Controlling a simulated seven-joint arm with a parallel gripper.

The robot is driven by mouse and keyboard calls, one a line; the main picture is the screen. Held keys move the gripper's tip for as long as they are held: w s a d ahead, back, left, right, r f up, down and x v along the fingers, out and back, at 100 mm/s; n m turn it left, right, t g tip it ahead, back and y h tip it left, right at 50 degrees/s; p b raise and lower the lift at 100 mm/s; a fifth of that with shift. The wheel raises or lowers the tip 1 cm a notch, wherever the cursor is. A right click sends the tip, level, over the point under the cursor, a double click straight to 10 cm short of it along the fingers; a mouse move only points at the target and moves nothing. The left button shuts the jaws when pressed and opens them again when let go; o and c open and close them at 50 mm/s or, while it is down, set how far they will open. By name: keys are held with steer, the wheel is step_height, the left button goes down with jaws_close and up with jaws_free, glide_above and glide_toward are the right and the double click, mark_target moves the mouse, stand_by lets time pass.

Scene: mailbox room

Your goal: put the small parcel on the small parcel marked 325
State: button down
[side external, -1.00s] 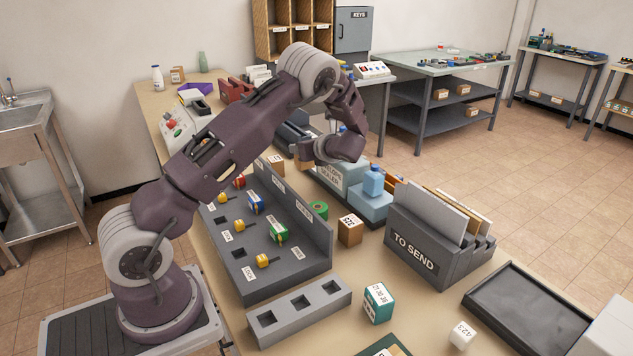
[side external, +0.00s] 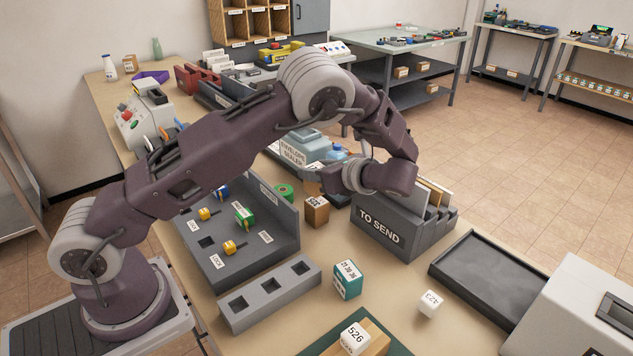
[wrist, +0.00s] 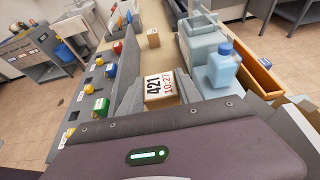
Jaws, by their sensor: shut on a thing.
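A small cardboard parcel with a white label (side external: 317,211) stands on the table just below the gripper. Its label appears to read 325, but the print is small. The held parcel is above it; whether they touch I cannot tell. I cannot make out the marked parcel in the wrist view.
The grey TO SEND rack (side external: 380,236) stands close at the right. A green tape roll (side external: 284,192) and the slotted panel (side external: 285,228) are at the left. A blue bottle (wrist: 224,66) stands behind. A teal box (side external: 348,280) is in front.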

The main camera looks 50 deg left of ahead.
steer(key=shift+f, duration=1.35)
steer(key=shift+f, duration=0.1)
steer(key=c, duration=0.8)
jaws_free()
steer(key=shift+c, duration=0.2)
